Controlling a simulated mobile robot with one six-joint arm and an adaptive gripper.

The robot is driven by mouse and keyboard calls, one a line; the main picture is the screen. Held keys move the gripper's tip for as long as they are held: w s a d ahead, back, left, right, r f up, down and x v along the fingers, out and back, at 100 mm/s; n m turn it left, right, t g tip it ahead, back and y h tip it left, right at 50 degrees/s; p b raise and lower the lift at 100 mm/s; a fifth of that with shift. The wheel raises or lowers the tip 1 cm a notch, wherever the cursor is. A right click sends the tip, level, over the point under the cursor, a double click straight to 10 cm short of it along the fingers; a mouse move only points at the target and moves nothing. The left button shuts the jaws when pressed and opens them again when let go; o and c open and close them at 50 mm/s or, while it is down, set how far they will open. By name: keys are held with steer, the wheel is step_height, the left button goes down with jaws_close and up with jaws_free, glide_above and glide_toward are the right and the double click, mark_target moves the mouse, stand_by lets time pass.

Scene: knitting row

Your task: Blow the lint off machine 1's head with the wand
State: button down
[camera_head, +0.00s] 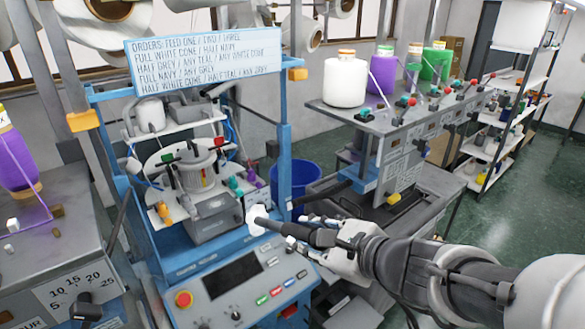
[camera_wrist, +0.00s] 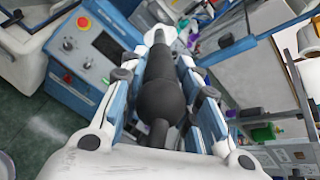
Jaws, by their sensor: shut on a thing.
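My gripper (camera_head: 318,238) is shut on a dark wand (camera_head: 270,225) that points left toward the blue-framed machine (camera_head: 285,120). In the wrist view the wand (camera_wrist: 161,98) lies between the two fingers of my gripper (camera_wrist: 160,75). A pale patch shows at the wand's tip (camera_head: 257,213); I cannot tell if it is the nozzle or part of the machine behind. The machine's round head (camera_head: 195,170) stands left of the tip, apart from it in the picture. Lint on the head is too small to make out.
The control panel (camera_head: 235,285) with a red button (camera_head: 183,299) lies below the head. An orders sign (camera_head: 203,60) hangs above it. A blue bin (camera_head: 295,180) and a neighbouring machine with yarn cones (camera_head: 345,80) stand to the right. Green floor (camera_head: 500,240) is open at far right.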

mark_target(269, 221)
steer(key=shift+w+r, duration=0.1)
steer(key=shift+r, duration=0.15)
steer(key=shift+b+x, duration=3)
steer(key=shift+x, duration=5)
steer(key=shift+r, duration=0.1)
steer(key=f+v, duration=0.1)
steer(key=v, duration=0.3)
steer(key=p+v, duration=0.1)
steer(key=v, duration=0.3)
steer(key=s+f+p+v, duration=0.1)
steer(key=v, duration=0.3)
steer(key=shift+s+d+f, duration=0.25)
steer(key=shift+s+d, duration=0.05)
steer(key=shift+d, duration=0.25)
steer(key=shift+s+d+r, duration=0.1)
steer(key=shift+s+d, duration=0.25)
steer(key=shift+s, duration=0.25)
